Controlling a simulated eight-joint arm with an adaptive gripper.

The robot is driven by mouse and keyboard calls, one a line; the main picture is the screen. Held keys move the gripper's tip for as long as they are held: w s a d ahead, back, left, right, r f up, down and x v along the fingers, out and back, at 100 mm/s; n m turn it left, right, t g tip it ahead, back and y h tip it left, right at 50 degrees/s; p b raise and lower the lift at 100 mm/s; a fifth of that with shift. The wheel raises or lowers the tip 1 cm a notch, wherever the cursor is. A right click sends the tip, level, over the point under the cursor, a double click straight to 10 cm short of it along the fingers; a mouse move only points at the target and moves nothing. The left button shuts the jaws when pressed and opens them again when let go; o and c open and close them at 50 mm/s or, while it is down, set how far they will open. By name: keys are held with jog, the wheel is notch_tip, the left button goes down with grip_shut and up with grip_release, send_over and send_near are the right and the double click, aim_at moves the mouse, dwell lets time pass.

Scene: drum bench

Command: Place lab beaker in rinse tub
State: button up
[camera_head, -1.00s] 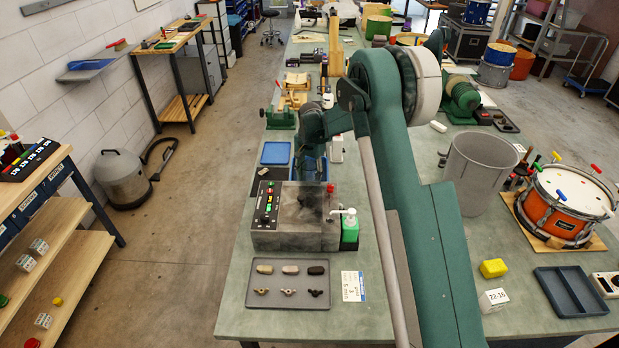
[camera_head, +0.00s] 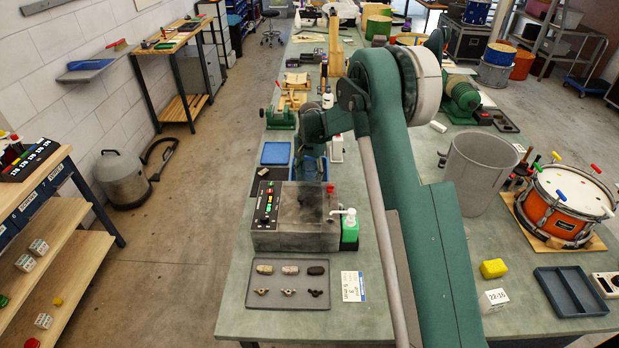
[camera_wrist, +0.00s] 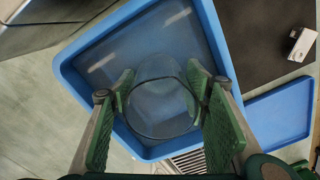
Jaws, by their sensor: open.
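The lab beaker (camera_wrist: 160,108) is clear glass, seen in the wrist view between my gripper's two green-padded fingers. My gripper (camera_wrist: 161,86) is open, with a finger on each side of the beaker. The blue rinse tub (camera_wrist: 214,42) lies beneath and around them in this view. The beaker appears within the tub's outline; whether it rests on the tub floor is hard to tell. In the head view only a little of the blue tub (camera_head: 323,167) shows beside my arm. The beaker cannot be made out there.
A blue tray (camera_wrist: 281,120) lies beside the tub; it also shows in the head view (camera_head: 275,153). A grey machine with a control panel (camera_head: 300,215) stands in front of the tub. A green-bodied pump bottle (camera_head: 350,231) is at its right.

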notch_tip(320, 180, up, 12)
dwell(0.6)
jog(key=shift+s+d+r+p, duration=0.1)
jog(key=shift+p, duration=0.2)
dwell(0.5)
jog(key=s+d+r+n+t, duration=0.1)
jog(key=s+d+r+t, duration=0.1)
jog(key=s+d+r, duration=0.8)
jog(key=s+d+r+n+t, duration=0.15)
jog(key=s+d+r, duration=0.35)
jog(key=s+r, duration=0.9)
jog(key=s+d+f+n+t, duration=0.1)
jog(key=s+d+f, duration=0.1)
jog(key=s, duration=0.8)
jog(key=s+d+f+n+t, duration=0.1)
jog(key=s+d, duration=0.3)
jog(key=s, duration=0.6)
jog(key=s+d+f+n+t, duration=0.1)
jog(key=s+d+f, duration=0.2)
jog(key=s, duration=0.7)
jog(key=shift+s+t, duration=0.35)
jog(key=shift+s, duration=0.05)
